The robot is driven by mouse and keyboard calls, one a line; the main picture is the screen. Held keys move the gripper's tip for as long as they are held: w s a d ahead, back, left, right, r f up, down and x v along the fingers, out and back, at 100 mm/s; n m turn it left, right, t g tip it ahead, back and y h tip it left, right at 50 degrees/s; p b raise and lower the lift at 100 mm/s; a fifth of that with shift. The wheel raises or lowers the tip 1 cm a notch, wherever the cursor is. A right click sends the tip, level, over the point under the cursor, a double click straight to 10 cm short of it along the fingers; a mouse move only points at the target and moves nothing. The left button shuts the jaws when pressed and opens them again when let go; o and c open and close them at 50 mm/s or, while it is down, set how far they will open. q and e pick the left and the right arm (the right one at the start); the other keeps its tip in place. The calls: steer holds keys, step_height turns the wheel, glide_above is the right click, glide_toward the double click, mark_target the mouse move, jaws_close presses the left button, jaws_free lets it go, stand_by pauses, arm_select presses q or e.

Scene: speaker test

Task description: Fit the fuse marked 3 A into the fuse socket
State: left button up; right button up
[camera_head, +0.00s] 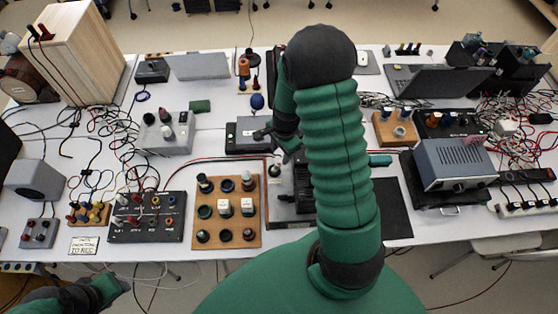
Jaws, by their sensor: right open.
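I cannot read a 3 A marking on anything, so I cannot tell which piece is the fuse. I cannot pick out the fuse socket with certainty either. A wooden board (213,239) at front centre bears several dark round pieces and two white pieces with small markings. My right arm rises through the middle and bends down; its gripper (274,146) is open above the table, just behind and right of the board. The arm hides part of the table. My left arm's green end (106,289) is at the lower left, off the table's front edge, its jaws unclear.
A black terminal box (148,231) stands left of the board, a grey meter box (166,137) behind it. A blue-grey instrument (452,164) and a small wooden block (382,137) stand right of my arm. Loose cables crowd both sides. A dark mat (393,209) is bare.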

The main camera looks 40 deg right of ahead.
mark_target(279, 164)
steer(key=f, duration=0.8)
steer(key=shift+w, duration=0.4)
steer(key=shift+r, duration=0.1)
jaws_close()
steer(key=shift+c, duration=0.2)
jaws_free()
step_height(279, 164, up, 17)
steer(key=s, duration=0.1)
steer(key=shift+s+f, duration=0.2)
steer(key=shift+s, duration=0.15)
steer(key=shift+c, duration=0.3)
